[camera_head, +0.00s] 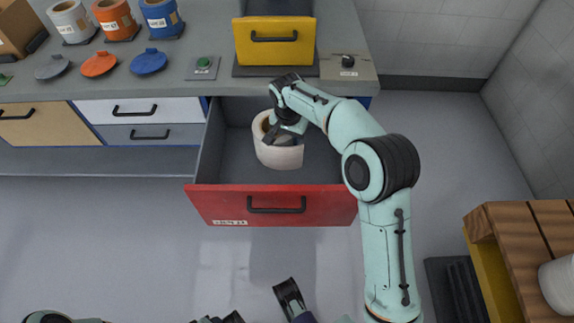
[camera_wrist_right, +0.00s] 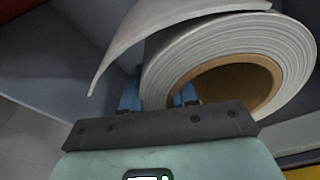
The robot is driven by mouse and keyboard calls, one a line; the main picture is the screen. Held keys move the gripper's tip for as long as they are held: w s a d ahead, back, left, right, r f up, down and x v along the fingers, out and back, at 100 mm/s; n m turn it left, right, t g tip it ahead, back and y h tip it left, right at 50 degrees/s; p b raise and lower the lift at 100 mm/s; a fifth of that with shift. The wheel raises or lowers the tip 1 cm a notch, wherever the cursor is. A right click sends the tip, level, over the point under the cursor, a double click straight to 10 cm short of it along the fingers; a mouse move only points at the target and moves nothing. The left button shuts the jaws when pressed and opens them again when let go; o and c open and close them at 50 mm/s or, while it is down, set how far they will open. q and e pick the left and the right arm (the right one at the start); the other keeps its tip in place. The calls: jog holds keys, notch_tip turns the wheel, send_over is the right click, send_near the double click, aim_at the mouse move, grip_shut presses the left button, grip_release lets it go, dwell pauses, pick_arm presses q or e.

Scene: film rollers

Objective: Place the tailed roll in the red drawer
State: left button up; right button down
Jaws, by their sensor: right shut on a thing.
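The tailed roll (camera_head: 280,156), a thick white roll with a brown core, is inside the open red drawer (camera_head: 274,205). My right gripper (camera_head: 278,135) reaches down over its rim. In the right wrist view, the roll (camera_wrist_right: 215,52) has a loose white tail (camera_wrist_right: 150,22) curving off to the left. The blue fingers (camera_wrist_right: 157,97) are shut on the roll's wall, one at the core opening and one outside. Whether the roll touches the drawer floor is unclear. Dark parts of mine, possibly the left gripper (camera_head: 290,296), show at the bottom edge; its jaws are unclear.
A yellow drawer (camera_head: 275,41) stands on the counter (camera_head: 208,85) above. The drawer has bare floor around the roll.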

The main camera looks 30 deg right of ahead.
notch_tip(320, 180, down, 8)
jog(key=shift+w+f+b, duration=0.1)
jog(key=shift+w+b, duration=0.05)
jog(key=shift+b, duration=0.65)
pick_arm(q)
jog(key=w+a+f+t+b, duration=0.1)
jog(key=w+a+f, duration=0.1)
jog(key=w+f, duration=0.1)
jog(key=shift+w+a+f+y, duration=0.3)
jog(key=shift+w+y, duration=0.1)
jog(key=shift+w, duration=0.35)
pick_arm(e)
jog(key=shift+f, duration=2.6)
jog(key=shift+f, duration=0.15)
jog(key=c, duration=0.9)
grip_release()
jog(key=shift+f, duration=0.1)
pick_arm(q)
jog(key=shift+s+f, duration=0.1)
jog(key=shift+s, duration=0.05)
pick_arm(e)
jog(key=shift+o, duration=0.2)
